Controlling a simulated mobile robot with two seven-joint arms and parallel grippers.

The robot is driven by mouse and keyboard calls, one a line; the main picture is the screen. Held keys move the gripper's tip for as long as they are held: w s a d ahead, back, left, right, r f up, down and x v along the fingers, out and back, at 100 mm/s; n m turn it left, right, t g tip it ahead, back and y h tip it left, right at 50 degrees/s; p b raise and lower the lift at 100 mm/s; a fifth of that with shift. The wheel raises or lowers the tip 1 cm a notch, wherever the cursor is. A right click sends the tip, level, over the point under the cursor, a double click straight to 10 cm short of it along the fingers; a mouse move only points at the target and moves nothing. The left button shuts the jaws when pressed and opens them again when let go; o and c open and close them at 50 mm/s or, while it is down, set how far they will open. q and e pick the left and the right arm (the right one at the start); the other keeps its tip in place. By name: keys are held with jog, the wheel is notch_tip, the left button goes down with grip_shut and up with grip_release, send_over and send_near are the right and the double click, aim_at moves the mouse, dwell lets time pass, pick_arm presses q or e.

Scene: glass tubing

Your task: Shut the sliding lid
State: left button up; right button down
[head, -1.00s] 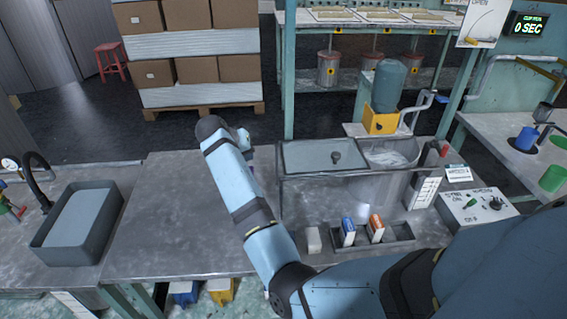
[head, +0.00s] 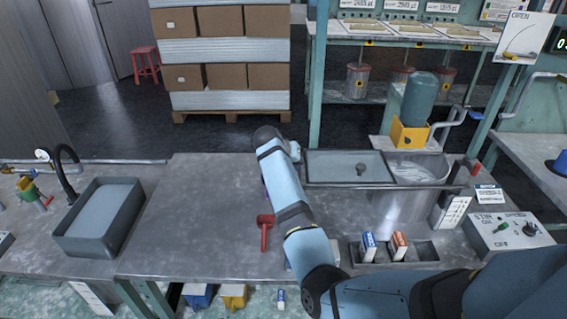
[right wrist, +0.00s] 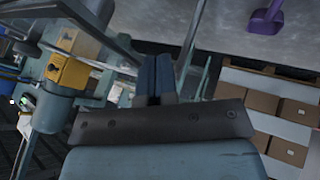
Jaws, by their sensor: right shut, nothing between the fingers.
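My right gripper (head: 294,151) is just left of the lid's left end, partly hidden by my own wrist in the head view. In the right wrist view its two blue fingers (right wrist: 155,76) are together with nothing between them. I cannot tell whether it touches the tank. My left gripper is not in view.
A red tool (head: 265,230) lies left of my right arm. A purple object (right wrist: 265,22) shows in the right wrist view. Two small cartons stand in a dark tray (head: 425,253) before the tank. A control box (head: 502,229) stands right. The left bench is mostly clear.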

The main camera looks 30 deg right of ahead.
aim_at(378, 167)
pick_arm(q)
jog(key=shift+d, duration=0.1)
pick_arm(e)
jog(key=shift+s+d, duration=0.2)
jog(key=shift+d, duration=0.2)
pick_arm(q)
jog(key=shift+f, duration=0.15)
